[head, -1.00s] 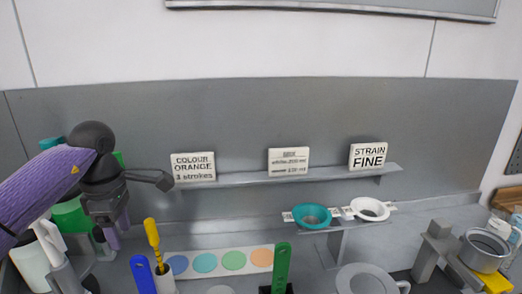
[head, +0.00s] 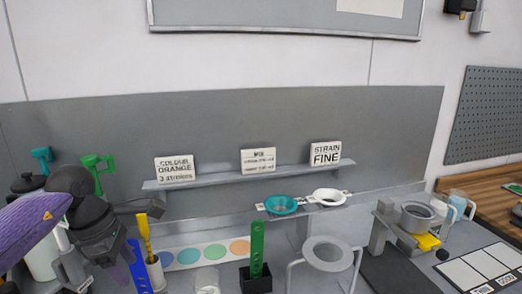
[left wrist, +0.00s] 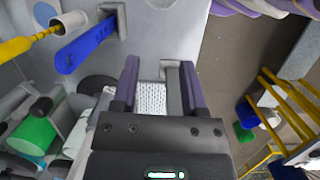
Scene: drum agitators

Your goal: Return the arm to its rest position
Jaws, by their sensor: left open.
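My left arm comes in from the left in the head view, with its purple forearm and black wrist low at the left side. My left gripper (left wrist: 159,70) shows in the left wrist view with its two purple fingers apart and nothing held between them. In the head view its fingers are mostly hidden behind the wrist and forearm. The blue stick (head: 140,268) stands just right of the wrist in the head view. It also shows beyond the fingers, to the left, in the left wrist view (left wrist: 85,45). My right arm does not show.
A yellow-handled tool (head: 146,238) and a green stick (head: 257,250) stand at the front. A teal strainer (head: 281,205) and a white strainer (head: 329,196) sit in holders. A metal pot (head: 416,217) is at the right. Signs stand on a shelf (head: 235,178).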

